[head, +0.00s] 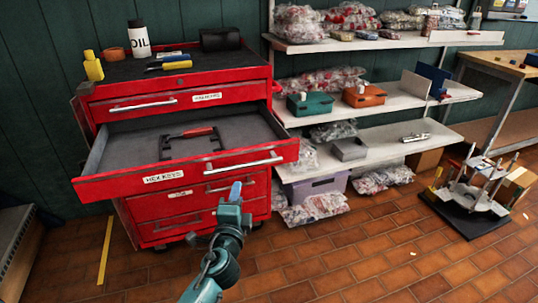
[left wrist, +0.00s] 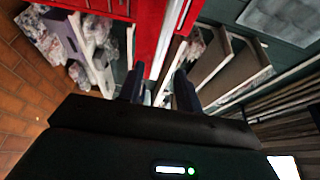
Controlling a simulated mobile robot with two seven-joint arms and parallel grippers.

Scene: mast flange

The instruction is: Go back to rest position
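My left gripper (head: 235,190) is in front of the red tool cabinet, just below the open drawer's front edge in the head view. Its two dark fingers (left wrist: 160,88) stand apart in the left wrist view, with nothing held between them. The open drawer (head: 120,155), labelled HEX KEYS, juts out from the red cabinet (head: 185,203). A dark holder with a red-handled tool (head: 190,135) lies in it. The gripper appears apart from the drawer handle (head: 245,165), but I cannot tell the exact gap. My right gripper is not in view.
White shelves (head: 385,140) with bagged goods and small boxes stand right of the cabinet. A black-based stand with upright rods (head: 470,205) is on the brick floor at the right. An oil bottle (head: 139,40) stands on the cabinet top. The floor (head: 350,250) between is mostly clear.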

